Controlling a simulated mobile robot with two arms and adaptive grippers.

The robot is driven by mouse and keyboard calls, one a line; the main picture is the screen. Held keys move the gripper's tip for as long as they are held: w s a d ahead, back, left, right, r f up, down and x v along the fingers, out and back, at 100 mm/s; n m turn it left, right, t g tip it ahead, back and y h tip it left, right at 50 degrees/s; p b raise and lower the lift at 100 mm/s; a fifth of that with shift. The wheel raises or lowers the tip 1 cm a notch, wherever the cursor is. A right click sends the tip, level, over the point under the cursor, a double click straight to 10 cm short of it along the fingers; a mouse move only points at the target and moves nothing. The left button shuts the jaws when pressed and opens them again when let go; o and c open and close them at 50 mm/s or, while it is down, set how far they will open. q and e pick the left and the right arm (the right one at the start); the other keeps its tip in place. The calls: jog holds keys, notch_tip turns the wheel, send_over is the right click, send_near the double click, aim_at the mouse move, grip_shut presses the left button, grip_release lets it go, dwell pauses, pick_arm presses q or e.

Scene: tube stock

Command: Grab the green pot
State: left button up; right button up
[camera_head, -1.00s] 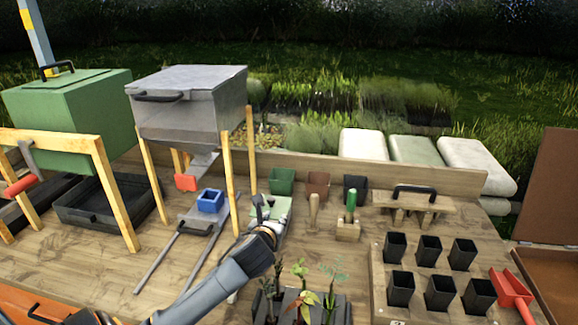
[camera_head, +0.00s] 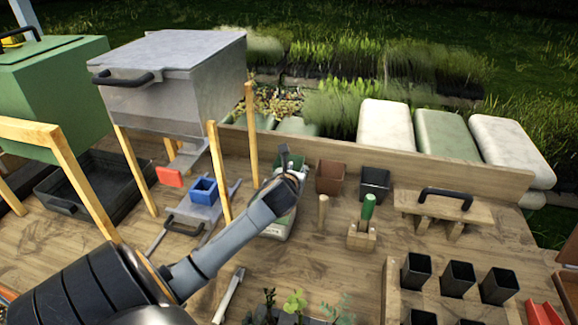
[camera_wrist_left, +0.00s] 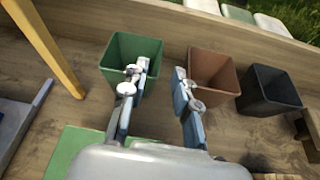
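The green pot (camera_wrist_left: 122,56) stands upright and open-topped on the wooden bench, at the upper left of the left wrist view. In the head view it is mostly hidden behind my left gripper (camera_head: 287,166). My left gripper, also in the left wrist view (camera_wrist_left: 160,74), is open with its fingers apart. One finger overlaps the green pot's right side and the other overlaps the brown pot's left side. Nothing is held between them. I cannot tell whether a finger touches the pot. My right gripper is not in view.
The brown pot (camera_wrist_left: 212,76) and a black pot (camera_wrist_left: 268,92) stand to the right of the green pot. A wooden post (camera_wrist_left: 46,46) of the grey hopper (camera_head: 175,85) rises on the left. A wooden back board (camera_head: 400,170) runs behind the pots.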

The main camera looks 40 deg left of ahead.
pick_arm(q)
jog(key=shift+f+p+x, duration=0.15)
jog(key=shift+p+x, duration=0.1)
jog(key=shift+x, duration=2.05)
jog(key=shift+f+p+x, duration=0.1)
jog(key=shift+p+x, duration=0.1)
jog(key=shift+x, duration=2.05)
jog(key=shift+d, duration=0.2)
grip_shut()
